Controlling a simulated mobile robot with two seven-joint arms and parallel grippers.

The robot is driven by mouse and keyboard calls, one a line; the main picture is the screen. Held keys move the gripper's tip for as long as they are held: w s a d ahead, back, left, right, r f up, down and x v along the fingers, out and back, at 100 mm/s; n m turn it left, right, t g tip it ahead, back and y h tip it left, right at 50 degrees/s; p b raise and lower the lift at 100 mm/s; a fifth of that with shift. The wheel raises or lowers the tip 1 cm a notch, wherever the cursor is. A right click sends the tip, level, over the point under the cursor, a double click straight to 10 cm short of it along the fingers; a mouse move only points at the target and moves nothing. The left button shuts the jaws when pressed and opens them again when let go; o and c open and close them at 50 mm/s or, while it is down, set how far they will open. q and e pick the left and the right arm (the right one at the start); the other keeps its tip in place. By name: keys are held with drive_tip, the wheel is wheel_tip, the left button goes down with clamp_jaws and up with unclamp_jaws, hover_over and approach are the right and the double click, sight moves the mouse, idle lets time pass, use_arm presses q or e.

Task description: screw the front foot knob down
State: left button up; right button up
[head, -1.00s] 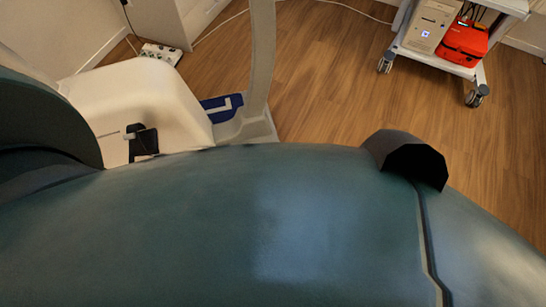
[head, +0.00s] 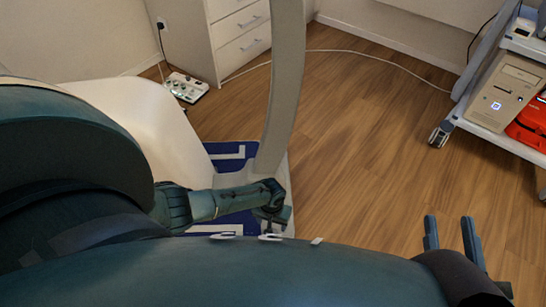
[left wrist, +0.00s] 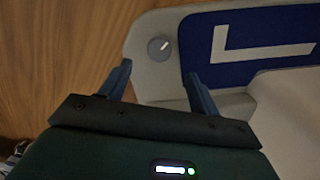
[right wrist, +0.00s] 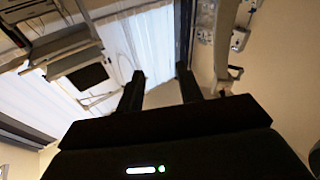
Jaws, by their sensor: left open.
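The front foot knob (left wrist: 159,49) is a small round grey disc with a white line mark. It sits on the rounded corner of the pale base (left wrist: 148,75), next to a blue pad with a white L. My left gripper (left wrist: 158,73) is open, and its fingertips stand apart below the knob in the left wrist view, with nothing between them. In the head view my left gripper (head: 274,212) is by the foot of the pale post, and the knob cannot be made out there. My right gripper (head: 451,222) is open and empty above the floor at the right.
The pale upright post (head: 282,90) rises from the base beside the blue pad (head: 228,155). A wheeled cart (head: 500,138) with a computer (head: 505,92) and a red case stands at the right. A cable crosses the floor near white drawers (head: 240,40). The middle floor is clear.

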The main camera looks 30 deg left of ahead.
use_arm(q)
wheel_tip(320, 180, down, 5)
drive_tip(key=shift+r+b, duration=0.15)
drive_tip(key=shift+b, duration=1.1)
wheel_tip(320, 180, down, 4)
drive_tip(key=b, duration=0.3)
drive_tip(key=shift+r, duration=0.15)
use_arm(e)
drive_tip(key=r+n+t+y, duration=0.1)
drive_tip(key=r+y, duration=0.1)
drive_tip(key=w+r+n+t+y, duration=0.1)
drive_tip(key=r+n+y, duration=0.1)
drive_tip(key=r, duration=0.1)
drive_tip(key=shift+w+n, duration=0.15)
drive_tip(key=shift+n, duration=0.15)
use_arm(q)
drive_tip(key=c, duration=1)
use_arm(e)
drive_tip(key=shift+f, duration=0.1)
